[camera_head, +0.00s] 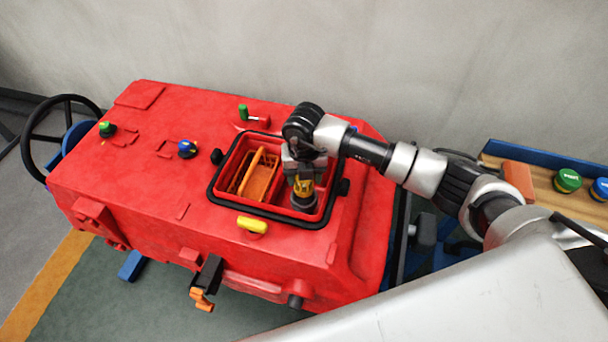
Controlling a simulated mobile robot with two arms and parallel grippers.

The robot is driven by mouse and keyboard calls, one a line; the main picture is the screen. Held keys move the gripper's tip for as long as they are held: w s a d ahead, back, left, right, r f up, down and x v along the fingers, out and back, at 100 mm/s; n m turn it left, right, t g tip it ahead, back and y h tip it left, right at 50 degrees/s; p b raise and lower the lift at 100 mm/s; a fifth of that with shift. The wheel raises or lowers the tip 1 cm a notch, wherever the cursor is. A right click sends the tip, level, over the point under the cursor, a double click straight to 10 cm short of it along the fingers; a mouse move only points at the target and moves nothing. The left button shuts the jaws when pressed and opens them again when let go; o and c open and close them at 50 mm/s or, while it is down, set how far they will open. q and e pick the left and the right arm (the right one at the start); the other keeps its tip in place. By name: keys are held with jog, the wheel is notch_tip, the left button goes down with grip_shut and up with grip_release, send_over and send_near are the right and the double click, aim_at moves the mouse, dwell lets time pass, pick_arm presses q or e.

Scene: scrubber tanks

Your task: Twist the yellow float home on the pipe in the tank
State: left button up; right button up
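The yellow float (304,187) is in the right part of the red machine's open tank (327,212). It stands roughly upright over a dark round part at the tank floor; the pipe itself is hidden under it. My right gripper (304,178) points down into the tank from above, with its fingers closed about the upper part of the float. The fingertips are small and partly hidden. My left gripper is not in view.
An orange basket (258,180) fills the tank's left part. A black rim surrounds the opening, with black knobs beside it. A yellow handle (252,225) lies in front, and a green-topped lever (244,113) stands behind. A wooden shelf (545,183) with coloured jars is at right.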

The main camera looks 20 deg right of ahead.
jog(key=shift+f+b, duration=0.55)
jog(key=shift+f, duration=0.1)
jog(key=shift+f+b, duration=0.55)
jog(key=shift+f, duration=0.15)
dwell(0.3)
jog(key=shift+f+b, duration=0.4)
jog(key=shift+f, duration=0.1)
jog(key=shift+f, duration=0.1)
dwell(0.6)
